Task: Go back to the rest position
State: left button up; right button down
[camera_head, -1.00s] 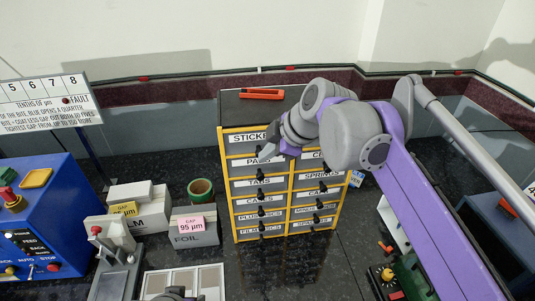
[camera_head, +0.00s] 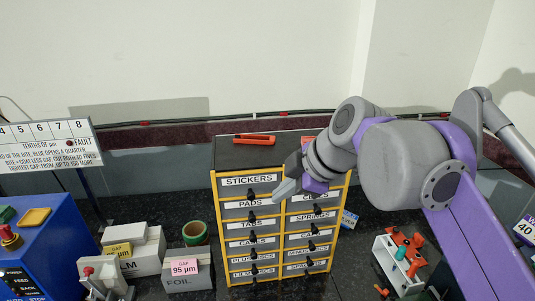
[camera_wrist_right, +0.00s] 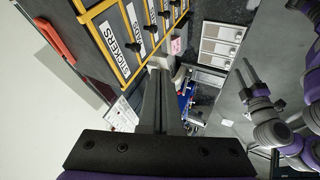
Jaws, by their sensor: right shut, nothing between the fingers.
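My right arm comes in from the right in the head view, raised in front of the drawer cabinet (camera_head: 247,215). My right gripper (camera_head: 284,190) is shut and empty, its tip pointing left before the upper drawers, near the STICKERS and PADS labels. Its closed grey fingers also show in the right wrist view (camera_wrist_right: 160,75), with the cabinet behind them. My left gripper (camera_wrist_right: 245,76) shows small at the right of the wrist view; its finger opening is unclear. My left arm is out of the head view.
An orange tool (camera_head: 254,140) lies on the cabinet top. Left stand a blue machine (camera_head: 45,255), a FOIL box (camera_head: 190,280), a green roll (camera_head: 195,232) and a sign (camera_head: 50,145). A white rack (camera_head: 395,265) with orange and teal items stands right, below my arm.

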jog(key=s+d+f+m+h, duration=0.2)
jog(key=s+d+f+m, duration=0.2)
jog(key=f, duration=0.6)
jog(key=s+d+f+m+h, duration=0.1)
jog(key=s+d+f+m, duration=0.4)
jog(key=f+m, duration=0.3)
jog(key=s+d+f+m+h, duration=0.2)
jog(key=s+d+f+m, duration=0.2)
jog(key=f, duration=0.9)
jog(key=s+m, duration=0.2)
jog(key=s, duration=0.1)
jog(key=shift+d+f+t+h, duration=0.3)
jog(key=shift+d+f+t, duration=0.05)
jog(key=shift+t, duration=0.05)
